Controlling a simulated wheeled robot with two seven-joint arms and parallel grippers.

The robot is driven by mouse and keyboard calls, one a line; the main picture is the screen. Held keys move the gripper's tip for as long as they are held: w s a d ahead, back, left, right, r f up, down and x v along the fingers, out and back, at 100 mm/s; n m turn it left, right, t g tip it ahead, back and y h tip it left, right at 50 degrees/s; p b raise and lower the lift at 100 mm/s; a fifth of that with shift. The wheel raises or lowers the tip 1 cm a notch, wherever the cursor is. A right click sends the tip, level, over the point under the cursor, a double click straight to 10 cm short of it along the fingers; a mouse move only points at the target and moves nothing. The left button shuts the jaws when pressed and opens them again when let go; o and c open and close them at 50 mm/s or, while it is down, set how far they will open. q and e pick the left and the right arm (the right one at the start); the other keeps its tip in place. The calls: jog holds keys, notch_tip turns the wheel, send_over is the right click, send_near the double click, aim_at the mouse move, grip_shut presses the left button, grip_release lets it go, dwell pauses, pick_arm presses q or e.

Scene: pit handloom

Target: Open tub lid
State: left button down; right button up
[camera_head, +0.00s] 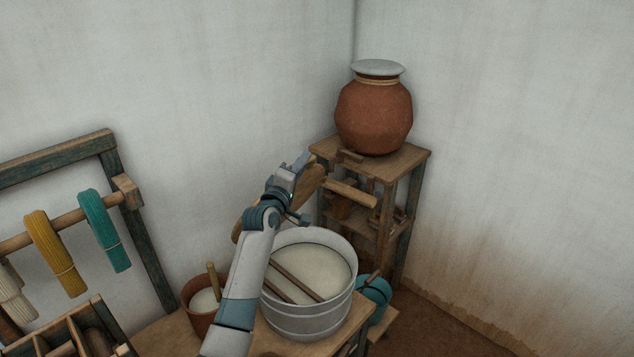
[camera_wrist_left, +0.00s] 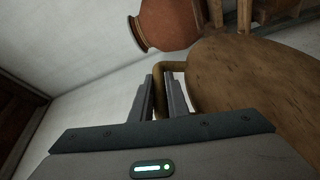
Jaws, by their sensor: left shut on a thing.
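The tub (camera_head: 308,328) is a pale grey metal vessel on a low wooden bench. Its top is uncovered and shows a whitish content with two sticks across it. My left gripper (camera_head: 298,168) is above the tub's back left side, shut on the handle of the round wooden lid (camera_head: 312,184). The lid is tilted and held up clear of the tub, partly hidden behind my arm. In the left wrist view the fingers (camera_wrist_left: 162,95) close around the bent handle (camera_wrist_left: 160,68), with the brown lid (camera_wrist_left: 245,85) at right. My right gripper is out of view.
A clay pot (camera_head: 374,115) with a pale cover stands on a wooden stand (camera_head: 412,158) behind right. A small brown pot (camera_head: 200,315) is left of the tub and a teal vessel (camera_head: 376,293) right. A yarn rack (camera_head: 158,255) stands at left.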

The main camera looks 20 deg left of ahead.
pick_arm(q)
jog(key=w+a+r+n, duration=0.1)
jog(key=w+a+n, duration=0.1)
jog(key=a, duration=0.5)
jog(key=w+a+r+n+g, duration=0.1)
jog(key=w+a+r, duration=0.1)
jog(key=a, duration=0.5)
jog(key=w+a+r+n+g, duration=0.1)
jog(key=w+a+r+n, duration=0.1)
jog(key=a, duration=0.4)
jog(key=shift+w+a+n, duration=0.3)
jog(key=shift+w+a, duration=0.1)
jog(key=shift+w, duration=0.35)
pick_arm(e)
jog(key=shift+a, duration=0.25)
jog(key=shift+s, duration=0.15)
pick_arm(q)
jog(key=c, duration=1.7)
grip_release()
jog(key=shift+b, duration=0.3)
